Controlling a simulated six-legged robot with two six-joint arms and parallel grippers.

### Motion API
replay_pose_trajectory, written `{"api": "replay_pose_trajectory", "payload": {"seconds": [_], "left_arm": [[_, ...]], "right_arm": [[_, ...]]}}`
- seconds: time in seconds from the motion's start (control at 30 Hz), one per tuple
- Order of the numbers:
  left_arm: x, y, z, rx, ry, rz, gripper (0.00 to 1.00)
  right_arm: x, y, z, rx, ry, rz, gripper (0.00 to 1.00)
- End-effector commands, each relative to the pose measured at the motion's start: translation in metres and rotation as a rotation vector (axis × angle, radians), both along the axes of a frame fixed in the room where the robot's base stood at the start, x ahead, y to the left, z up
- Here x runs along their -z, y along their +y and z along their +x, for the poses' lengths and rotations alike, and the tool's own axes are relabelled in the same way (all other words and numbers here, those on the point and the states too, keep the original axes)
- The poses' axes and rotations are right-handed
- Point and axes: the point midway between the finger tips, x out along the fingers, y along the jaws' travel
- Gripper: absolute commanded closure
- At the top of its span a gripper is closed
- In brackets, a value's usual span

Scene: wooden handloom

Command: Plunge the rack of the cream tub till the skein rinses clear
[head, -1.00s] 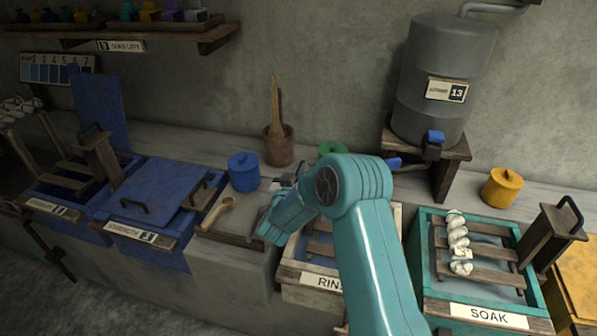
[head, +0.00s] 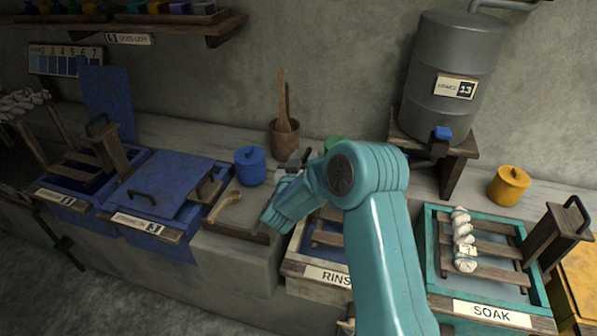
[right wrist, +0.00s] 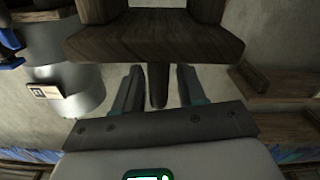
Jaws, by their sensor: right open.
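The cream tub (head: 303,268), labelled RINSE, stands at the front centre, with its right side hidden behind my right arm. Part of its wooden rack (head: 328,236) shows inside, over dark blue liquid. No skein shows in the visible part. Contact cannot be told. My left gripper is out of view.
A teal SOAK tub (head: 490,312) holds a white tied skein (head: 464,240) on its rack. Blue vats (head: 150,232) stand left, one lidded. A wooden spoon (head: 222,205), blue pot (head: 250,166), brown mortar (head: 285,140) and grey tank (head: 450,75) stand nearby.

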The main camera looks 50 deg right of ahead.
Motion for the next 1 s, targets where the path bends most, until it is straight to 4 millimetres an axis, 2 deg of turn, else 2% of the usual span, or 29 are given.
{"api": "replay_pose_trajectory", "payload": {"seconds": [0.5, 0.7, 1.0], "left_arm": [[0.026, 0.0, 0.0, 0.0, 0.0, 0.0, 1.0], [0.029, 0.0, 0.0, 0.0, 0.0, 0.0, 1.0], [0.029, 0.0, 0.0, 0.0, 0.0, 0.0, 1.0]], "right_arm": [[0.0, 0.11, -0.058, -0.005, -0.002, -0.002, 0.6], [-0.001, 0.133, -0.071, 0.0, -0.004, -0.003, 0.6], [-0.002, 0.137, -0.074, 0.002, -0.004, -0.003, 0.6]]}}
